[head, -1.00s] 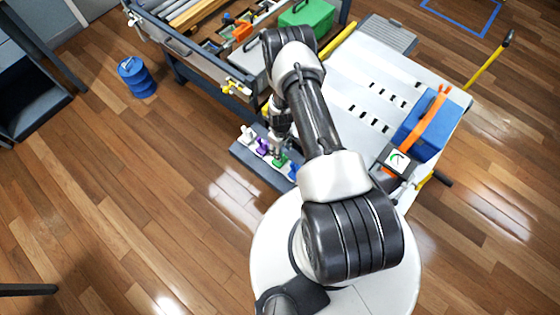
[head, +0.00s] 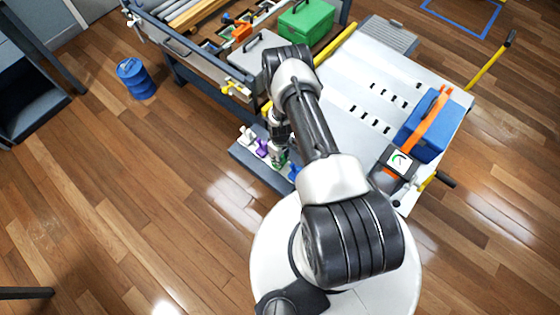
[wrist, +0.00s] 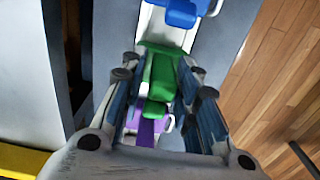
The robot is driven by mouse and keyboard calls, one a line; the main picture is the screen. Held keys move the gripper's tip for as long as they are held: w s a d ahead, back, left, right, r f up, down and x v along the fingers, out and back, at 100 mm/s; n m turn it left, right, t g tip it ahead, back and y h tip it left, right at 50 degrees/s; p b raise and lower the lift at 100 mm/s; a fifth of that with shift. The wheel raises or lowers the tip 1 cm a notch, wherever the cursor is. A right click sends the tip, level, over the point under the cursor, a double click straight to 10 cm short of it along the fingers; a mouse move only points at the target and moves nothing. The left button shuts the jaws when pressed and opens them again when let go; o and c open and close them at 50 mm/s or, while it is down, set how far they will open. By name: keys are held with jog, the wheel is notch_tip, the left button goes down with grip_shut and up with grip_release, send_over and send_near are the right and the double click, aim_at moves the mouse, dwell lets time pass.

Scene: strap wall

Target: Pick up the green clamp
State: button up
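The green clamp (wrist: 160,75) stands in a row of clamps on a rack, between the blue clamp (wrist: 180,12) and the purple clamp (wrist: 148,130) in the wrist view. My gripper (wrist: 161,68) is open, with one finger on each side of the green clamp. Whether the fingers touch it cannot be told. In the head view, my gripper (head: 279,155) is over the rack and hides most of the green clamp.
The grey rack (head: 240,152) lies beside the white table (head: 340,82). The purple clamp (head: 262,147) and blue clamp (head: 294,171) are close on either side. A white clamp (head: 246,135) stands at the rack's far end. Wooden floor is clear in front.

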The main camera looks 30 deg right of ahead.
grip_shut()
